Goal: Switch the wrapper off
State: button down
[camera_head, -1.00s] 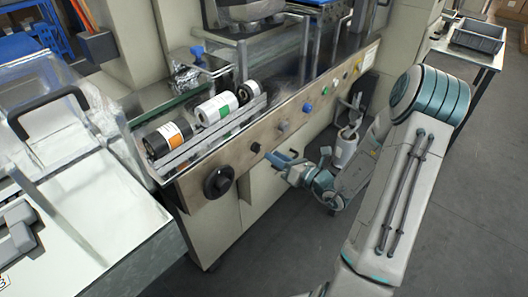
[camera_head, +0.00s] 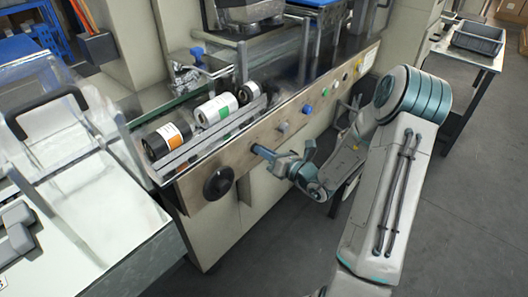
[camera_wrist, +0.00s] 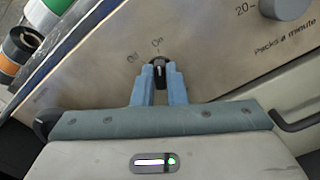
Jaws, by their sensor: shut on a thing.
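The wrapper's front panel (camera_head: 320,93) is a brown strip with knobs and buttons. In the wrist view, a small black rotary switch (camera_wrist: 158,63) sits on the panel (camera_wrist: 215,50) under the printed words "Off" and "On". Its pale mark points up, roughly towards "On". My gripper (camera_wrist: 159,77) is shut on this switch, with one blue finger on each side. In the head view, my gripper (camera_head: 258,150) reaches the panel to the right of a large black knob (camera_head: 218,183). There the fingers hide the switch.
Several rolls, one with an orange label (camera_head: 168,138) and one with a green label (camera_head: 216,109), lie behind the panel. Blue (camera_head: 307,109) and other buttons continue to the right.

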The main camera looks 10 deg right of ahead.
jog(key=shift+n, duration=0.3)
jog(key=shift+s+a+f+n+b, duration=0.1)
jog(key=shift+a+n+b, duration=0.05)
jog(key=shift+n+b, duration=2.5)
jog(key=shift+s+a+n+b, duration=0.1)
jog(key=shift+a+n+b, duration=0.05)
jog(key=shift+n+b, duration=2.45)
jog(key=shift+n+p, duration=0.45)
jog(key=shift+n, duration=0.1)
jog(key=c, duration=1.5)
grip_release()
jog(key=shift+o, duration=0.2)
jog(key=shift+d, duration=0.1)
